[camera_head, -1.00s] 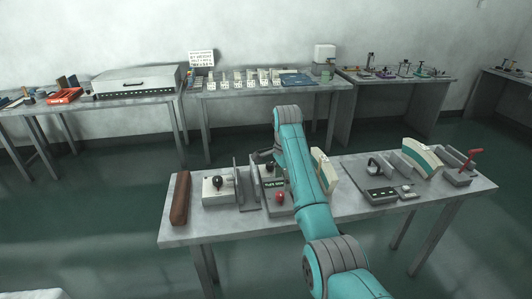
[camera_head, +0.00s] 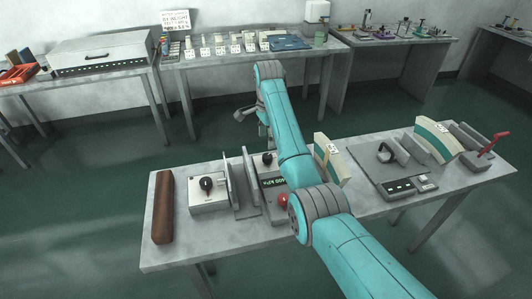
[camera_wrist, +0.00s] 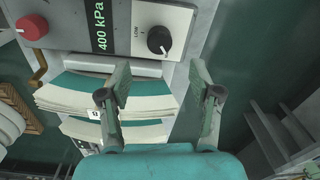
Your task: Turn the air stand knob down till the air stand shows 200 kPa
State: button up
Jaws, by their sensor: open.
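The air stand (camera_head: 272,190) is a grey box on the near bench, partly hidden behind my arm. Its display (camera_head: 273,184) shows green digits, and in the wrist view the display (camera_wrist: 100,24) reads 400 kPa. The black air stand knob (camera_wrist: 159,40) sits right of the display, beside a "LOW" mark; it also shows in the head view (camera_head: 267,158). My gripper (camera_wrist: 160,70) is open and empty. In the wrist picture its fingertips lie just below the knob, apart from it.
Curved layered pieces (camera_wrist: 105,98) in teal and cream lie below the panel in the wrist view.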

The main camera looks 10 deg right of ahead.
aim_at(267, 156)
notch_tip(267, 156, down, 8)
jog(key=shift+f, duration=0.2)
jog(key=shift+c, duration=0.2)
jog(key=c, duration=1.1)
